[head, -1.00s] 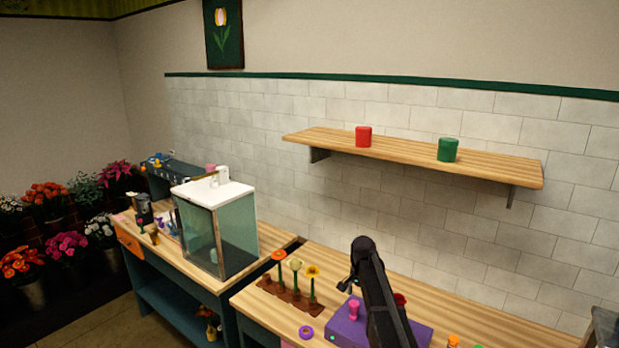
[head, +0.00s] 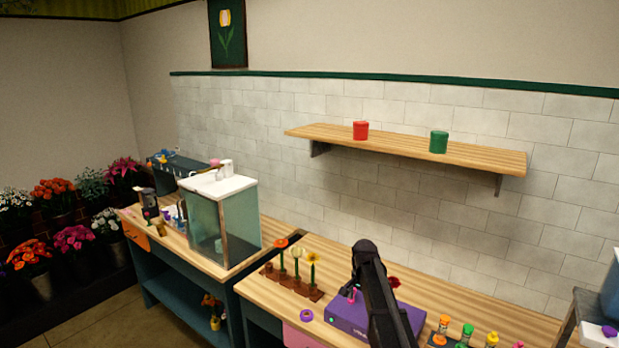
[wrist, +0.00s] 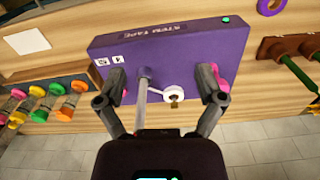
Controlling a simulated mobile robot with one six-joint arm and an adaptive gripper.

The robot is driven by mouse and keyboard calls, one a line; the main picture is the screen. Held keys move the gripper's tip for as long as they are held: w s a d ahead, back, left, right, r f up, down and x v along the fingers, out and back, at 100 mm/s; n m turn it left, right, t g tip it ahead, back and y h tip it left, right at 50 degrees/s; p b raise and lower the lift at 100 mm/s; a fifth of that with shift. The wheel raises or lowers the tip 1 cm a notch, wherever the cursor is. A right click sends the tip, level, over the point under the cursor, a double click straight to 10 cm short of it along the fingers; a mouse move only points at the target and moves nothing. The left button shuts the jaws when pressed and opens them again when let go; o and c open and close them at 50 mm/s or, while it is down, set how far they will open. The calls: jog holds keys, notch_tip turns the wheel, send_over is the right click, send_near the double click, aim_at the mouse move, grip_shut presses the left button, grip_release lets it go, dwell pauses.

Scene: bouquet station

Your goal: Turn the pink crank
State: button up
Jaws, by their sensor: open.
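The purple stem tape box (head: 345,316) sits on the wooden worktop, and it fills the upper middle of the wrist view (wrist: 165,45). A pink crank knob (head: 353,294) shows at its left end in the head view, partly covered by my arm. In the wrist view a pink part (wrist: 217,74) shows behind my right fingertip, and another behind the left one; I cannot tell whether either is touched. My gripper (wrist: 168,88) is open, its fingers spread wide before the box. A grey rod and a small white roll lie between them.
A flower rack (head: 292,283) stands left of the box and a purple ring (head: 306,316) lies in front of it. Several small coloured bottles (head: 466,334) stand to the right. A glass case (head: 224,225) is on the left bench. A shelf (head: 420,150) hangs above.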

jog(key=s+f+n+b, duration=0.4)
jog(key=s+f+b, duration=0.1)
jog(key=s, duration=0.8)
jog(key=s+f+n+b, duration=0.4)
jog(key=s+f+b, duration=0.1)
jog(key=s, duration=0.9)
jog(key=shift+d+f, duration=0.2)
jog(key=shift+d, duration=0.1)
